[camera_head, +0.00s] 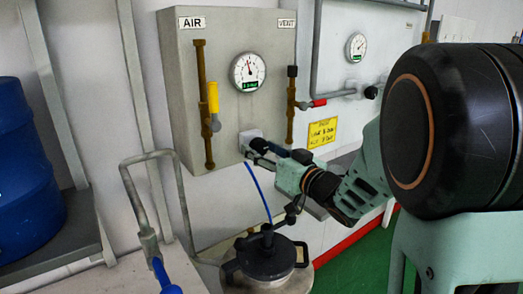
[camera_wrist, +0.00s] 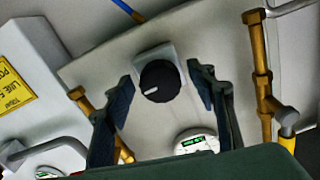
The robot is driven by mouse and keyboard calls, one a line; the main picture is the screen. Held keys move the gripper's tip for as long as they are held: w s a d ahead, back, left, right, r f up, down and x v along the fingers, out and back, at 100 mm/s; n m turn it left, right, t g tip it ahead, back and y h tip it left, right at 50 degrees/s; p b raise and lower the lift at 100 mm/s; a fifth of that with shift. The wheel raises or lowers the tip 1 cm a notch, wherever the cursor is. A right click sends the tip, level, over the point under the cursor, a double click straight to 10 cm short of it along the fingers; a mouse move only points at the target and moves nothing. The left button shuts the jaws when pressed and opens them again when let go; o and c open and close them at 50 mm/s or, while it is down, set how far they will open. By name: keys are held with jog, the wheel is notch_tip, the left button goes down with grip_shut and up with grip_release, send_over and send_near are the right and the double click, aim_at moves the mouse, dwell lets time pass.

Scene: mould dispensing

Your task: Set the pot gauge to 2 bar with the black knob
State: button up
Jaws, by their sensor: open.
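The black knob (camera_wrist: 160,81) has a white pointer mark and sits on a pale square plate (camera_wrist: 155,55). My gripper (camera_wrist: 161,75) is open, with one dark finger on each side of the knob and gaps showing. In the head view my gripper (camera_head: 253,148) is at the lower middle of the panel, in front of the knob, which I cannot make out there. The round white gauge (camera_head: 248,72) is on the same panel above. Its needle points nearly straight up, and its green display is too small to read. It is partly hidden in the wrist view (camera_wrist: 199,134).
The grey panel (camera_head: 180,60) carries an AIR pipe with a yellow handle (camera_head: 213,97) and a VENT pipe with a red handle (camera_head: 318,103). A black-lidded pot (camera_head: 267,257) stands below, with a blue hose (camera_head: 258,190). A second panel (camera_head: 385,25) is at the right.

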jog(key=c, duration=1.1)
jog(key=shift+b, duration=0.3)
jog(key=n+b, duration=0.2)
jog(key=shift+f+n+b, duration=0.15)
jog(key=shift+n+b, duration=0.25)
jog(key=n+b, duration=0.4)
jog(key=shift+w+r+n, duration=0.1)
jog(key=shift+r+n, duration=0.1)
jog(key=shift+n, duration=0.2)
jog(key=o, duration=1.1)
